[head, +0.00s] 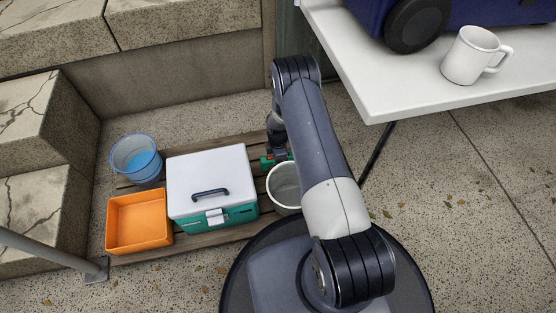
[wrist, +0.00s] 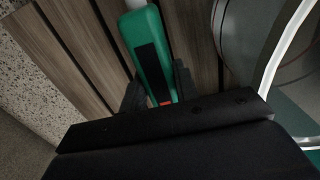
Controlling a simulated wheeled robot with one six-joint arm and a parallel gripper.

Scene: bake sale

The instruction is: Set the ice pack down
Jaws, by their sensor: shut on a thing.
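My gripper (wrist: 158,88) is low over the wooden slats, its two dark fingers on either side of a long green item (wrist: 149,55) and shut on it. The item has a black panel, a white far end and a little red near the fingers. No label shows, so I cannot tell from its looks whether it is the ice pack. In the head view, a bit of green (head: 267,162) shows beside my gripper, between the cooler and the white-rimmed bucket; my arm hides much of this. I cannot tell whether the item touches the slats.
A teal cooler (head: 240,215) with a closed white lid (head: 205,170) stands on the slats (head: 190,239). An orange bin (head: 138,221) and a blue bucket (head: 136,158) are left of it. A white-rimmed bucket (head: 284,186) is close right. A white table (head: 400,90) bears a mug (head: 469,56).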

